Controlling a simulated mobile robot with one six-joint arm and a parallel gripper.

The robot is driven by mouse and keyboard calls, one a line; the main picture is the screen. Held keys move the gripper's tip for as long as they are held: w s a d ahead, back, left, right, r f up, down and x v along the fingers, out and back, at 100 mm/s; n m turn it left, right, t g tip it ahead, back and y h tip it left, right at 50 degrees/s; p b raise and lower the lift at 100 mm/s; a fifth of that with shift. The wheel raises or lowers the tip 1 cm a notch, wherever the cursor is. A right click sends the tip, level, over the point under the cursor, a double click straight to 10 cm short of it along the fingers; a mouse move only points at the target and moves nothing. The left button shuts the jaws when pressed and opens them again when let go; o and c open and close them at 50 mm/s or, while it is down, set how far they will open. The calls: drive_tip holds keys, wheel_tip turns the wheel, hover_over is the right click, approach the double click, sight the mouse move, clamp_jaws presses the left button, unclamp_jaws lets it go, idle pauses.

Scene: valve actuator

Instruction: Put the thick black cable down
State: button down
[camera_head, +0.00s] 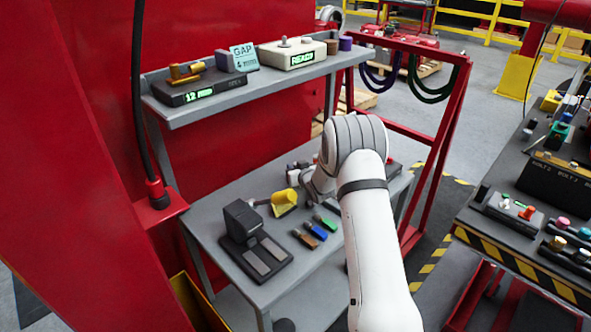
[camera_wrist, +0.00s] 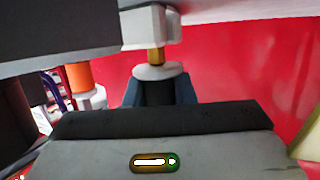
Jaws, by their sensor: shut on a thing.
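A thick black cable (camera_head: 138,95) hangs at the left of the head view and runs down into a red connector (camera_head: 156,190) on a red ledge, well apart from my arm. My gripper (camera_wrist: 158,92) shows in the wrist view, its dark blue fingers closed on a dark piece (camera_wrist: 158,94). A pale disc, a brass-coloured neck (camera_wrist: 156,56) and a white block sit beyond this piece. I cannot tell whether the held piece belongs to a cable. In the head view my wrist reaches low over the back of the grey bench, and its fingertips are hidden.
The grey bench (camera_head: 215,205) holds a black device (camera_head: 250,240), a yellow part (camera_head: 284,201) and several small coloured blocks. A grey shelf (camera_head: 245,95) with boxes overhangs the back. A red rack (camera_head: 440,150) with hanging cables stands behind my arm. Another crowded table is at right.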

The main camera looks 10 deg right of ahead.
drive_tip(key=shift+s+f, duration=0.1)
drive_tip(key=shift+f, duration=0.1)
drive_tip(key=c, duration=1.2)
unclamp_jaws()
drive_tip(key=shift+f, duration=0.2)
drive_tip(key=shift+s, duration=0.1)
drive_tip(key=shift+r, duration=0.1)
drive_tip(key=shift+r+p, duration=0.5)
drive_tip(key=shift+p, duration=0.55)
drive_tip(key=s+d+r+g+h+b, duration=0.1)
drive_tip(key=s+d+r, duration=0.1)
drive_tip(key=s+r, duration=0.45)
drive_tip(key=s+d+r+g+h+b, duration=0.15)
drive_tip(key=s+r, duration=0.25)
drive_tip(key=s, duration=0.6)
drive_tip(key=s+r+m+g, duration=0.1)
drive_tip(key=s+r+g, duration=0.2)
drive_tip(key=s, duration=1.4)
drive_tip(key=s+a+r+m+g, duration=0.1)
drive_tip(key=s+r+g, duration=0.3)
drive_tip(key=s, duration=1.3)
drive_tip(key=shift+s+m+g+h, duration=0.3)
drive_tip(key=shift+s+g+h, duration=0.1)
drive_tip(key=shift+g, duration=0.45)
